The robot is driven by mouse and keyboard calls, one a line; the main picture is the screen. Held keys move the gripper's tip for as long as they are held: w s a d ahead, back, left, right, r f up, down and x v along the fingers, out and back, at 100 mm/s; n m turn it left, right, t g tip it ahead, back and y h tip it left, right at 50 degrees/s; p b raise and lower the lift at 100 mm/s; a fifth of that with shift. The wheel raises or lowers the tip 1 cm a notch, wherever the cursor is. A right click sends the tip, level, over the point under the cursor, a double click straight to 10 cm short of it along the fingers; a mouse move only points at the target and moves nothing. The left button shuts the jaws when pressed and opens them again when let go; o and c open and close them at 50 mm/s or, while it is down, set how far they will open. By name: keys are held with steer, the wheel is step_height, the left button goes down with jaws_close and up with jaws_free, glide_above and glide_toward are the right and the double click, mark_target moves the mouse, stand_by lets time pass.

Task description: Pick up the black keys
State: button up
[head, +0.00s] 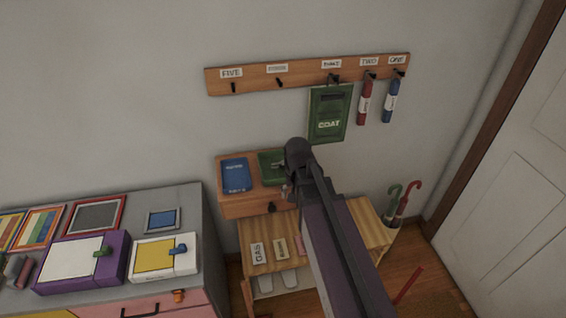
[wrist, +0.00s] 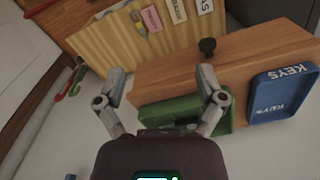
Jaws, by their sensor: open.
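I cannot make out any black keys in either view. A blue tray (head: 236,175) marked KEYS sits on the small wooden wall shelf (head: 232,208); the wrist view shows it at the right (wrist: 283,97), with no keys visible in it. A green tray (head: 270,163) is beside it, partly hidden by my arm; in the wrist view this tray (wrist: 165,112) is partly behind my fingers.
A wooden hook rail (head: 300,74) holds a green COAT bag (head: 329,115) and red and blue rolled items. A dark knob (wrist: 207,45) is on the shelf front. A slatted wooden stand (head: 365,222) is below. A grey cabinet (head: 190,215) stands left, a white door (head: 510,180) right.

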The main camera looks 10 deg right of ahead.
steer(key=w+r+m+p, duration=0.3)
steer(key=w+m, duration=0.4)
steer(key=w, duration=0.4)
steer(key=w+d+r+m+p, duration=0.1)
steer(key=w+r+m+p, duration=0.3)
steer(key=w+m, duration=0.3)
steer(key=w, duration=0.4)
steer(key=shift+w+r, duration=0.35)
steer(key=shift+f, duration=0.1)
step_height(320, 180, down, 8)
steer(key=b, duration=0.8)
steer(key=shift+d+f, duration=0.1)
steer(key=shift+f, duration=0.1)
steer(key=shift+b, duration=0.3)
steer(key=shift+w+d+f+b, duration=0.1)
steer(key=shift+d+f+b, duration=0.05)
steer(key=shift+f+b, duration=2.45)
steer(key=c, duration=1)
